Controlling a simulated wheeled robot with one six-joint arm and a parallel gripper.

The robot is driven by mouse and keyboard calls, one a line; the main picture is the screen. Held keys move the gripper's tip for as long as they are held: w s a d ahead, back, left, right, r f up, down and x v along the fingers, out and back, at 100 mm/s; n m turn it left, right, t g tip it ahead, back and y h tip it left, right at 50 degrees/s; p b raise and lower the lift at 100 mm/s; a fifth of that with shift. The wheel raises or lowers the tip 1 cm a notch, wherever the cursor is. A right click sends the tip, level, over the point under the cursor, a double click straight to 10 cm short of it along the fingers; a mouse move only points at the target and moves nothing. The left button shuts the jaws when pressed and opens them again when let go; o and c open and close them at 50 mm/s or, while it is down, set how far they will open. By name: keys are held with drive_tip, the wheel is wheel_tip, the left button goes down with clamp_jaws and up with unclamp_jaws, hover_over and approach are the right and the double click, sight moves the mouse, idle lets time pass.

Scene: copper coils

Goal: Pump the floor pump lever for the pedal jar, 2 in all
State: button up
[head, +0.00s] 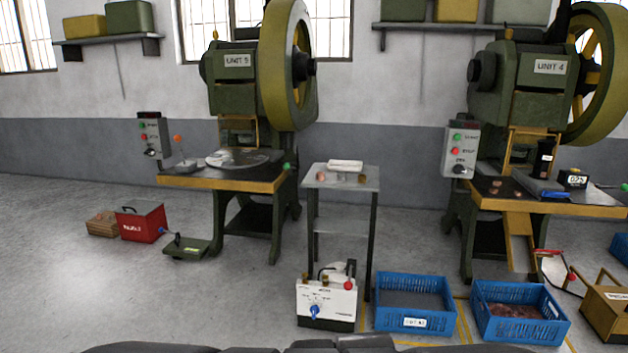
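A white pump unit (326,303) stands on the floor in front of the small grey stand. It has a blue knob (314,311) on its front and a red ball (348,285) at its right side, which looks like the end of a lever. Small amber jars and a dark curved tube sit on its top; their labels are too small to read, so I cannot tell which is the pedal jar. A green foot pedal (187,247) lies on the floor below the Unit 5 press. My gripper is not in view.
The grey stand (341,180) is close behind the pump. An empty-looking blue crate (415,304) and a blue crate with copper-coloured pieces (519,310) stand to its right. A red toolbox (141,223) sits at left. Floor left of the pump is clear.

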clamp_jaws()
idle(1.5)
